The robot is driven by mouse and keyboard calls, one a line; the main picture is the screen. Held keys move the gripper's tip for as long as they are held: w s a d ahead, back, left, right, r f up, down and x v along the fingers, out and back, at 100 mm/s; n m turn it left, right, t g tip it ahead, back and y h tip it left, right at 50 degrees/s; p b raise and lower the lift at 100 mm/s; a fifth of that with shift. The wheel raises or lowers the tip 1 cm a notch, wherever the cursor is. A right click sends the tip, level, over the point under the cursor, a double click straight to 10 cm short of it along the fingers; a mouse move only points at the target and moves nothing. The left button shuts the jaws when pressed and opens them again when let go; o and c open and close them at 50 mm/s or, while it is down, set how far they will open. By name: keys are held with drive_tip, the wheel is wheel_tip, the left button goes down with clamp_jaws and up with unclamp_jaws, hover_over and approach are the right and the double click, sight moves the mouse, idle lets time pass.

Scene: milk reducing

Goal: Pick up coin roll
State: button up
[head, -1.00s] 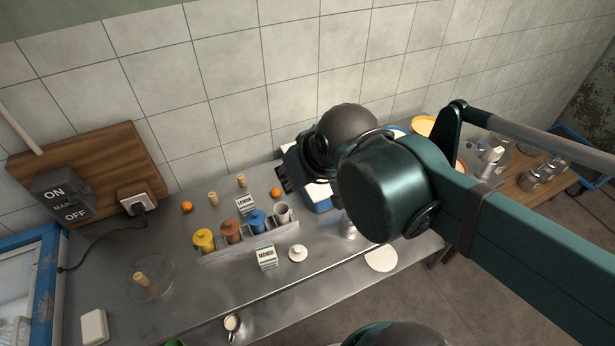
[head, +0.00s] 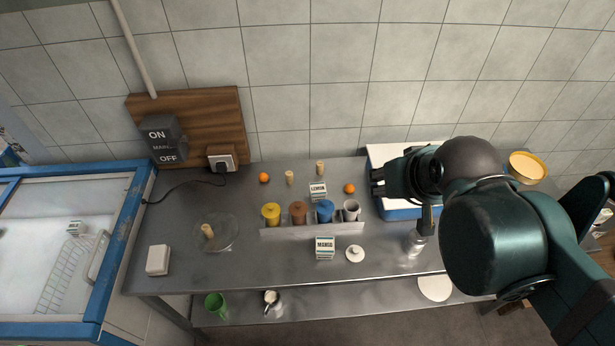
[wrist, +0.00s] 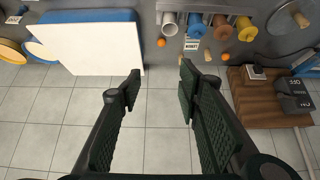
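Two small tan cylinders, which look like coin rolls, stand on the steel counter near the wall: one coin roll (head: 289,177) left of the lemon carton, one coin roll (head: 320,167) behind it. A third similar tan cylinder (head: 207,231) is on a clear round dish at left. My gripper (head: 378,183) is above the blue-and-white box, right of the coin rolls. In the wrist view my gripper (wrist: 160,88) is open and empty, facing the tiled wall.
Oranges (head: 350,188) (head: 264,178) lie near the coin rolls. A rack (head: 313,229) of coloured lidded cups stands in front, with a mango carton (head: 325,248) and white lid (head: 355,254). The blue-and-white box (head: 395,213) is at right. A power cord crosses the back left.

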drive_tip(key=shift+w, duration=0.15)
drive_tip(key=m+g+b, duration=0.2)
drive_tip(key=m+g, duration=0.5)
drive_tip(key=m, duration=1.2)
hover_over(289, 173)
drive_tip(key=f, duration=2.3)
drive_tip(key=shift+d+f, duration=0.2)
drive_tip(key=shift+f, duration=0.1)
drive_tip(key=shift+w+a+f, duration=0.1)
drive_tip(key=shift+a+f, duration=0.2)
drive_tip(key=shift+f, duration=0.25)
